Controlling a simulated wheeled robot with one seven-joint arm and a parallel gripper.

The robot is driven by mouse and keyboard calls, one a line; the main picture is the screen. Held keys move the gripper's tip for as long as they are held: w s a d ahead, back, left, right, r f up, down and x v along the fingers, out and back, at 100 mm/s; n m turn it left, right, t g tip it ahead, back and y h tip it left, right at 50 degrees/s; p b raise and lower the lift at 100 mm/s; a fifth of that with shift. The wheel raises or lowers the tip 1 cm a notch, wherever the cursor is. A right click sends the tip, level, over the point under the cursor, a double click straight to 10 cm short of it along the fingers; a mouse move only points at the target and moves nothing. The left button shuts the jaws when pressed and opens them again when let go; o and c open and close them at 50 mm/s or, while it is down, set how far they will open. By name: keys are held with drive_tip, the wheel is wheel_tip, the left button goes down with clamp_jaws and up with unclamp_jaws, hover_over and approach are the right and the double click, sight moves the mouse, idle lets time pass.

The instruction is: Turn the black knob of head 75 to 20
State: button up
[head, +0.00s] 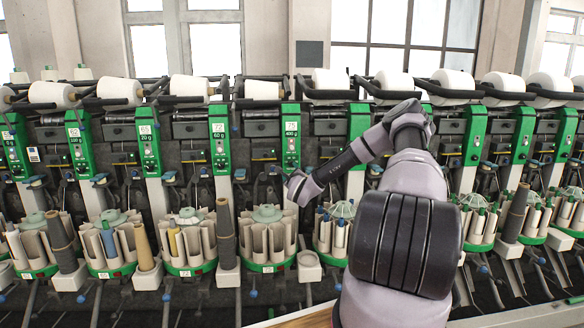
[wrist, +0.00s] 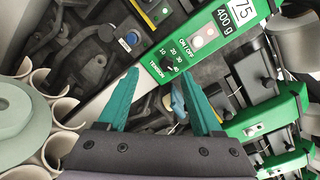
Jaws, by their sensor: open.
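The green panel of head 75 (wrist: 205,35) runs diagonally across the wrist view, with a "75" and "400 g" label. Its round black knob (wrist: 178,68) sits low on the panel, by the word TENSION and the marks 10, 20, 30 and 40. Its pointer is too small to read. The panel of head 75 (head: 291,140) stands upright near the middle of the head view. My gripper (wrist: 158,74) is open and empty, with two teal fingers pointing at the panel's lower end. The right fingertip appears just below the knob; contact cannot be told.
A pale button (wrist: 197,42) and an ON/OFF mark lie above the knob. A blue-tipped lever (wrist: 178,103) shows between the fingers. Cone holders (wrist: 45,120) stand at the left. Neighbouring green head panels (head: 220,145) flank head 75 closely.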

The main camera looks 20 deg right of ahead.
sight(292, 166)
drive_tip(key=w+d, duration=0.1)
drive_tip(key=w, duration=0.2)
drive_tip(key=w+d+m, duration=0.1)
drive_tip(key=w+d, duration=0.1)
drive_tip(key=w, duration=0.1)
drive_tip(key=w+d+f+m+h, duration=0.1)
drive_tip(key=w+d, duration=0.1)
drive_tip(key=w, duration=0.2)
drive_tip(key=shift+w, duration=0.1)
drive_tip(key=shift+a, duration=0.1)
clamp_jaws()
